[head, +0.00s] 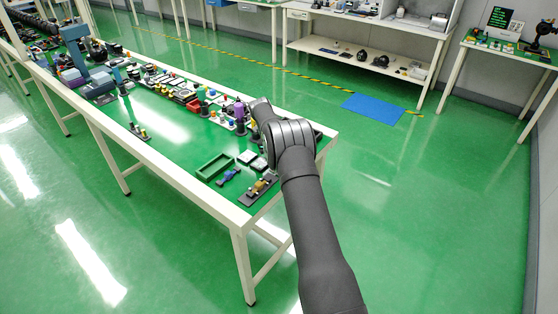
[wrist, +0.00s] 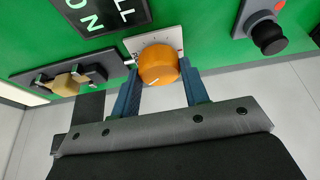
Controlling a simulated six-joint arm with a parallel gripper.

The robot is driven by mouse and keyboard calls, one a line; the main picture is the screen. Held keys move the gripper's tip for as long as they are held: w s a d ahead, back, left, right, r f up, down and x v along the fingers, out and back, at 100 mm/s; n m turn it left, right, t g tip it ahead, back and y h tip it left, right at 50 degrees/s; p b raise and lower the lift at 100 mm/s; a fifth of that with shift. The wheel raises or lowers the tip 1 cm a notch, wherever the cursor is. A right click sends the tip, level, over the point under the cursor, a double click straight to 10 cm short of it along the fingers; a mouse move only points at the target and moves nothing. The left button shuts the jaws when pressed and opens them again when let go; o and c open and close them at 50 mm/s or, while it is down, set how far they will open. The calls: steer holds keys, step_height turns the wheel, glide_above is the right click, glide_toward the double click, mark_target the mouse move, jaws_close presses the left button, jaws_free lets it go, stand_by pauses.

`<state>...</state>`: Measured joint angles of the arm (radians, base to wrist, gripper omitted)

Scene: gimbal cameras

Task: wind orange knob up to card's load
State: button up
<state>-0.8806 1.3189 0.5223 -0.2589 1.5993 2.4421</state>
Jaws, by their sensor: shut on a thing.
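The orange knob (wrist: 158,65) shows in the wrist view on a pale square plate (wrist: 140,40) with dial marks, set on the green surface. My gripper (wrist: 158,80) has its two blue-grey fingers on either side of the knob and is shut on it. A pale pointer line shows on the knob's face. In the head view my arm hides the knob.
In the wrist view, a black knob on a grey box (wrist: 268,36) stands at right, and a dark base with a tan block (wrist: 66,82) at left. In the head view, a green tray (head: 214,166) and several small devices crowd the long table (head: 180,165).

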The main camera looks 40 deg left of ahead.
steer(key=shift+m+g, duration=0.4)
steer(key=shift+m, duration=0.6)
steer(key=shift+a, duration=0.1)
steer(key=o, duration=1)
steer(key=shift+r, duration=0.1)
steer(key=shift+v, duration=3.6)
steer(key=shift+x, duration=3.75)
